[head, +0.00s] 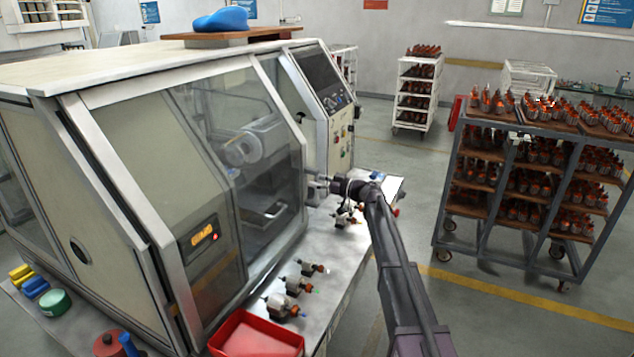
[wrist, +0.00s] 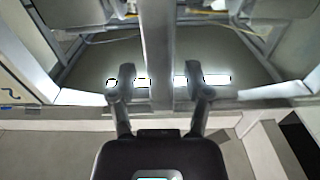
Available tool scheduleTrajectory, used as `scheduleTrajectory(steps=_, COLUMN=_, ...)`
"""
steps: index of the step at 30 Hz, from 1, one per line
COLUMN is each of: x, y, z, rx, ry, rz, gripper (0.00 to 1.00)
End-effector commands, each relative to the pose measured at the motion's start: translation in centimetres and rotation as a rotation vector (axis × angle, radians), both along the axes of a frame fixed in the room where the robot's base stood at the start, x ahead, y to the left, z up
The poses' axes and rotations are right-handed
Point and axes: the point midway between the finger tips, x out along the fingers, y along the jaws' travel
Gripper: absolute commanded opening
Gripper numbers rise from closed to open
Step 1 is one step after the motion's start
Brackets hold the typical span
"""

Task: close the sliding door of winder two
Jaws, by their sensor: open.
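The winder (head: 125,170) with a clear sliding door (head: 225,150) in a pale metal frame fills the left of the head view. Through the pane I see a round chuck and grey fittings inside. I cannot tell how far the door stands open. My gripper (head: 318,188) is at the right edge of the door, at about mid-height. In the wrist view my gripper (wrist: 160,82) is open, with one finger on each side of an upright grey bar (wrist: 158,40). Gaps show between bar and fingers. I cannot tell whether this bar is the door's handle or its frame edge.
A control panel (head: 325,85) stands right of the door. Small armatures (head: 290,285) and a red tray (head: 257,335) are on the bench ledge below. A loaded rack cart (head: 530,180) stands to the right, with open floor before it.

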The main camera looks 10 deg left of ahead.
Motion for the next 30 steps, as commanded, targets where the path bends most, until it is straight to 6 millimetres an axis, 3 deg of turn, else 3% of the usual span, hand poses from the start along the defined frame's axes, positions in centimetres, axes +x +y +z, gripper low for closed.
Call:
scheduleTrajectory(steps=11, x=0.09, y=0.35, z=0.00, rx=0.000, ry=0.000, rz=0.000, gripper=0.63)
scheduleTrajectory(steps=18, x=0.09, y=0.36, z=0.00, rx=0.000, ry=0.000, rz=0.000, gripper=0.00)
scheduleTrajectory(steps=30, x=0.95, y=0.10, z=0.02, rx=0.001, ry=0.000, rz=0.000, gripper=0.00)
